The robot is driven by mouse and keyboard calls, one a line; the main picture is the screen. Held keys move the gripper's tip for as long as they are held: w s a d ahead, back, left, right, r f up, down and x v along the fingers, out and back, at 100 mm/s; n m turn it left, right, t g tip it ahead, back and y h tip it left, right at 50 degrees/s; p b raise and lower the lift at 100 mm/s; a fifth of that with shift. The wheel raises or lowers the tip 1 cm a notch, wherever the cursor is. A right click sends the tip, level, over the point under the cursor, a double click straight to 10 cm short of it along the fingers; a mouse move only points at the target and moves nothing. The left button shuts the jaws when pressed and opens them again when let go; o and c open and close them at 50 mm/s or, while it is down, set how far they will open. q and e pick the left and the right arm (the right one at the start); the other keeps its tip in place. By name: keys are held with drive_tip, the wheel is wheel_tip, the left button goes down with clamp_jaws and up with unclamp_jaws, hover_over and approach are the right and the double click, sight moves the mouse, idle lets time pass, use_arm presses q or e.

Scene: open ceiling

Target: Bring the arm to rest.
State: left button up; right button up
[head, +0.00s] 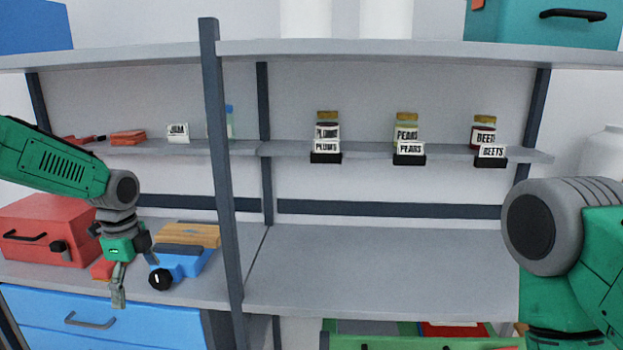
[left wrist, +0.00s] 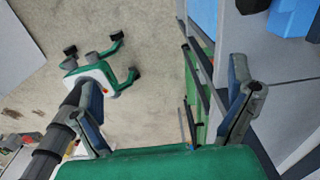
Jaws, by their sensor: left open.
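My left arm (head: 55,165) comes in from the left in the head view and bends down at the wrist. My left gripper (head: 138,286) points down, open and empty, in front of the left counter, near the front edge and above the blue drawer front. In the left wrist view its two fingers (left wrist: 168,100) stand wide apart with only floor and cabinet edge behind them. My right arm (head: 560,230) shows at the right edge of the head view; its gripper is out of the picture.
A red toolbox (head: 48,230) and a blue item (head: 185,264) sit by the left gripper. A dark post (head: 222,180) stands to its right. Labelled plums (head: 327,136), pears (head: 406,134) and beets (head: 483,136) jars stand on the shelf. The right counter (head: 380,270) is bare.

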use_arm(q)
drive_tip(key=s+d+f+n+h+b, duration=0.1)
drive_tip(key=s+d+f+n+b, duration=0.15)
drive_tip(key=s+d+f, duration=0.6)
drive_tip(key=s+d+f+n+h+b, duration=0.1)
drive_tip(key=s+f+n, duration=0.4)
drive_tip(key=f, duration=0.9)
drive_tip(key=s+f+n+b, duration=0.1)
drive_tip(key=s+f+n, duration=0.2)
drive_tip(key=s, duration=0.5)
drive_tip(key=s+a+f+n+y+b, duration=0.1)
drive_tip(key=s+f+n, duration=0.2)
drive_tip(key=s, duration=0.5)
drive_tip(key=s+f+n+y+b, duration=0.1)
drive_tip(key=s+n, duration=0.3)
drive_tip(key=s, duration=0.4)
drive_tip(key=shift+s+a+f+b, duration=0.35)
drive_tip(key=shift+a+f+b, duration=0.05)
drive_tip(key=shift+f, duration=0.5)
use_arm(e)
wheel_tip(320, 180, down, 8)
drive_tip(key=shift+w+r, duration=0.2)
drive_tip(key=shift+w, duration=0.05)
use_arm(q)
drive_tip(key=shift+w, duration=0.15)
